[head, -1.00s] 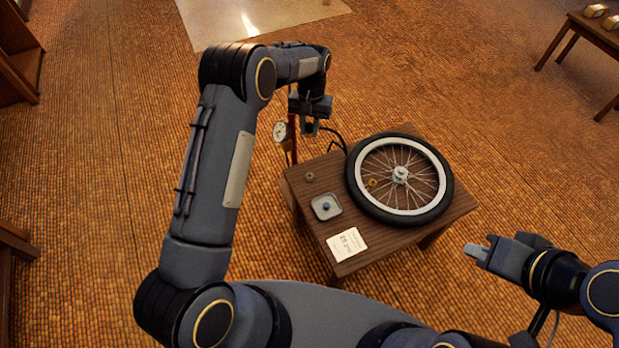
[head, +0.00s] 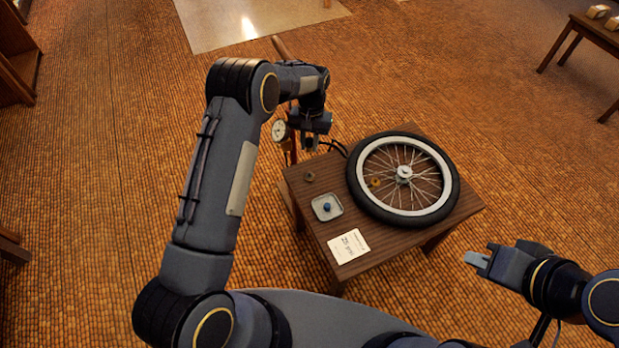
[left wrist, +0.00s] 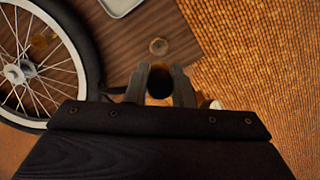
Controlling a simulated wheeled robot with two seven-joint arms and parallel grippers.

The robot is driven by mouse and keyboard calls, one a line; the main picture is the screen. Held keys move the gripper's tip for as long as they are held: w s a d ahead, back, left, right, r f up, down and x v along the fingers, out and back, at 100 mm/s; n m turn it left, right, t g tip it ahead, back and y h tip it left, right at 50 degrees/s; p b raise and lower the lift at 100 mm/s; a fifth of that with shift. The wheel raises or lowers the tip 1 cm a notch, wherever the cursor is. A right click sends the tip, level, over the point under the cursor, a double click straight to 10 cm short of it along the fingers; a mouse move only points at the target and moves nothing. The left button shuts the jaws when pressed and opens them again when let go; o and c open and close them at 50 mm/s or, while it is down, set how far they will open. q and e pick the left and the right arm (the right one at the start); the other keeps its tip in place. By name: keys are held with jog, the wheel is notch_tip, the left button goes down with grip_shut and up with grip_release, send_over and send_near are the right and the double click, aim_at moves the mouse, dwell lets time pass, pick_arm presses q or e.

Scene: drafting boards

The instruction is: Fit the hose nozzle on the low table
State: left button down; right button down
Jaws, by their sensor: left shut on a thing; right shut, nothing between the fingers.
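The low table (head: 400,235) carries a bicycle wheel (head: 447,205) lying flat, with a small brass-coloured piece (head: 376,182) inside its rim at the left. My left gripper (head: 312,143) is above the table's far left corner, beside the wheel. In the left wrist view its fingers (left wrist: 160,84) are shut on a dark round thing (left wrist: 160,82), apparently the hose nozzle. A black hose (head: 337,146) shows near that gripper. A pump with a round gauge (head: 280,130) stands at the table's far left, partly hidden by my arm. My right gripper (head: 477,261) is shut and empty, right of the table.
A small grey tray (head: 338,213) with a blue cap (head: 327,208), a small brown ring (head: 309,176) and a printed card (head: 348,246) lie on the table's left part. Another table (head: 580,45) stands far right. Open floor surrounds the low table.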

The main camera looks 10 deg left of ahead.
pick_arm(q)
jog(key=b, duration=0.7)
send_over(309, 177)
jog(key=shift+w+f, duration=0.15)
jog(key=shift+f, duration=2.6)
jog(key=shift+w+f, duration=0.15)
jog(key=shift+f, duration=2.55)
jog(key=shift+f+b, duration=1)
jog(key=shift+f, duration=0.3)
jog(key=c, duration=1.2)
grip_release()
jog(key=shift+o, duration=0.2)
